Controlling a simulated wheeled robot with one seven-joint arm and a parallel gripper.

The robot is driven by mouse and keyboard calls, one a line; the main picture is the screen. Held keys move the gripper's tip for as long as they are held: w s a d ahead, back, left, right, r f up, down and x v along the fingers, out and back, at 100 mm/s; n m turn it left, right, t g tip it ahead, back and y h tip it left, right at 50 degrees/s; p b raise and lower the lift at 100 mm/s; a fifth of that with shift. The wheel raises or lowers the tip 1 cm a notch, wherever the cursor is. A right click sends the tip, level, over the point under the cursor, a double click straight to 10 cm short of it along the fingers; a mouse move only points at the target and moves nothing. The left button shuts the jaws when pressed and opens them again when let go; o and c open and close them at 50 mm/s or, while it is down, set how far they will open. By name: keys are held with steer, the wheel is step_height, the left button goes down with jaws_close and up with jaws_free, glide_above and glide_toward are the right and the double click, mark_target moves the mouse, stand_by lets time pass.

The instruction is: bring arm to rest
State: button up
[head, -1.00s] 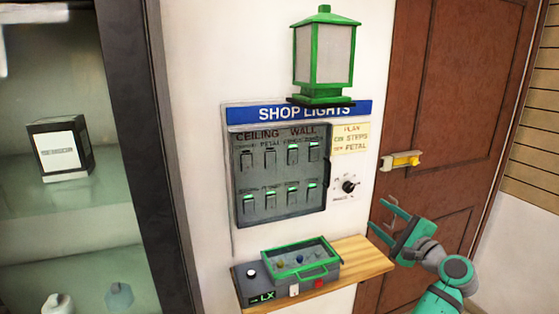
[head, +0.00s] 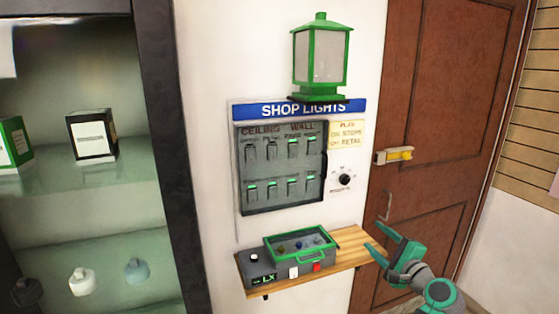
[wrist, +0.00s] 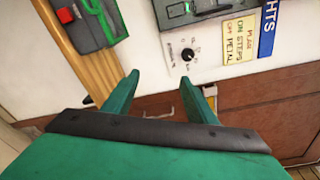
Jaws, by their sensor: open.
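My gripper (head: 383,245) is open and empty at the lower right of the head view, just right of the wooden shelf's end and in front of the brown door. In the wrist view its two green fingers (wrist: 160,95) stand apart with nothing between them. They point toward the wall below the black dial (wrist: 187,55). The arm runs down out of the head view at the lower right.
A wooden shelf (head: 345,256) holds a grey box with a green-framed lid (head: 300,245). Above are a switch panel (head: 282,168) and a green lantern (head: 320,60). The brown door (head: 430,110) has a yellow latch (head: 398,155). A display cabinet (head: 150,100) stands left.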

steer(key=s+a+f+n+g+h, duration=0.15)
steer(key=s+f, duration=0.25)
steer(key=f, duration=0.7)
steer(key=s+a+f+h, duration=0.2)
steer(key=s+f+h, duration=0.15)
steer(key=f, duration=0.65)
steer(key=s+a+f+n+g+h, duration=0.15)
steer(key=s+a+f, duration=0.25)
steer(key=s+f, duration=0.4)
steer(key=s+a+f+n, duration=0.35)
steer(key=s+f, duration=0.25)
steer(key=s, duration=0.3)
steer(key=s+a+f+n, duration=0.2)
steer(key=s+a+n, duration=0.3)
steer(key=s, duration=0.6)
steer(key=s+a+r+n+t+y, duration=0.1)
steer(key=s+a+r+n, duration=0.3)
steer(key=s, duration=0.8)
steer(key=s+a+r+n, duration=0.4)
steer(key=s+a+r, duration=0.5)
steer(key=s, duration=0.2)
steer(key=shift+s+a+r+t+y, duration=0.2)
steer(key=shift+s+a+t+y, duration=0.15)
steer(key=shift+s+a+t, duration=0.05)
